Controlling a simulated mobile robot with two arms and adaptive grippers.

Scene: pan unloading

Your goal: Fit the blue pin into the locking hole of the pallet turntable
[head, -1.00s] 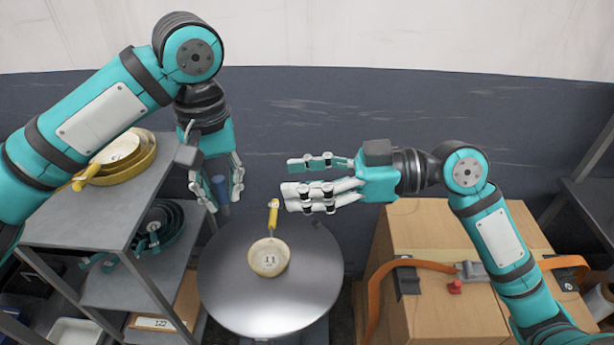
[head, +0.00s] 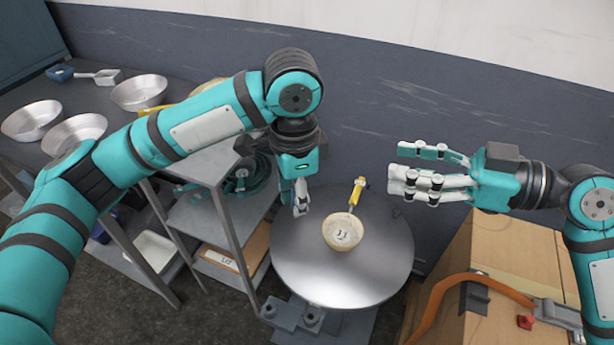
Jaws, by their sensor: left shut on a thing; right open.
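The pallet turntable (head: 300,255) is a round grey metal disc in the lower middle. My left gripper (head: 300,207) points down at its left rear edge. It is shut on the blue pin, which its fingers hide now; whether the fingers touch the disc I cannot tell. The locking hole cannot be made out. My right gripper (head: 398,175) is open and empty, pointing left, above and behind the disc's right side.
A cream pan (head: 342,232) with a yellow handle, marked 11, sits on the turntable. A grey shelf rack (head: 190,225) with pans stands close on the left. Strapped cardboard boxes (head: 510,255) stand at the right. A dark wall (head: 440,110) lies behind.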

